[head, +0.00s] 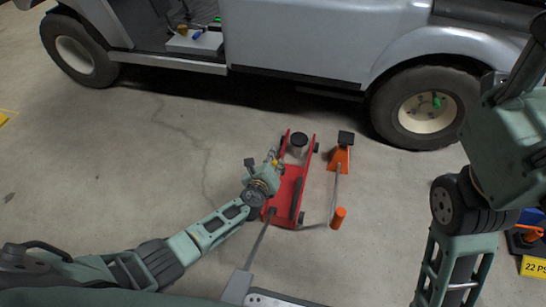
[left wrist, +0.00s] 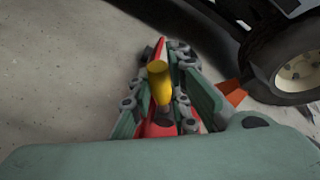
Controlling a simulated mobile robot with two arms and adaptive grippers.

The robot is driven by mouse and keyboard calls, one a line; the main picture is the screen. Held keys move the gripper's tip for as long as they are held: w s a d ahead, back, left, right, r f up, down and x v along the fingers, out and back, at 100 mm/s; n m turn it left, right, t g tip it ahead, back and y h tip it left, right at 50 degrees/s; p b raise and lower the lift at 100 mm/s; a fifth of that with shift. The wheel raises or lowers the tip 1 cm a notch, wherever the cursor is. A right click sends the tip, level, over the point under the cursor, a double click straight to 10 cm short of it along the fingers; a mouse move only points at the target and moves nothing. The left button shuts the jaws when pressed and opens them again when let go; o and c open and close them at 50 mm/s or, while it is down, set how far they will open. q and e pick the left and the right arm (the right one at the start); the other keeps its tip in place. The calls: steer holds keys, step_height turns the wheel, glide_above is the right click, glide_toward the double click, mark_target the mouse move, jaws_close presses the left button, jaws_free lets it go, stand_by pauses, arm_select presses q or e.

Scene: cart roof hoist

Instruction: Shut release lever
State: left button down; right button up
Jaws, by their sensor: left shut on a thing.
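A red floor jack (head: 286,197) with a dark round saddle (head: 299,140) lies on the floor beside the cart. My left gripper (head: 273,160) is at the left side of the jack. In the left wrist view its fingers (left wrist: 160,92) close around the yellow release lever (left wrist: 159,76), whose rounded end stands up between them. A small bit of yellow shows at the fingertips in the head view. The red jack body (left wrist: 158,130) shows below the lever.
The grey cart (head: 300,40) stands behind, its wheel (head: 428,107) near the jack. An orange stand (head: 339,157) with a black top and an orange cylinder (head: 338,217) are right of the jack. A yellow sign (head: 533,267) is far right.

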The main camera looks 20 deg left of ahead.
arm_select(q)
steer(key=d+m+y, duration=0.1)
steer(key=m+y+p, duration=0.1)
steer(key=m, duration=0.1)
steer(key=shift+s+d+r, duration=0.2)
steer(key=shift+d+r, duration=0.05)
steer(key=shift+d, duration=0.1)
steer(key=shift+d+m+y, duration=0.55)
steer(key=shift+m+y, duration=0.05)
steer(key=shift+m, duration=0.3)
steer(key=c, duration=1.8)
jaws_free()
steer(key=shift+r, duration=0.1)
steer(key=shift+o, duration=0.6)
steer(key=shift+d+r, duration=0.1)
steer(key=shift+w+d, duration=0.1)
steer(key=shift+r, duration=0.15)
steer(key=shift+d+r, duration=0.1)
steer(key=shift+r, duration=0.3)
step_height(320, 180, up, 9)
steer(key=shift+a, duration=0.2)
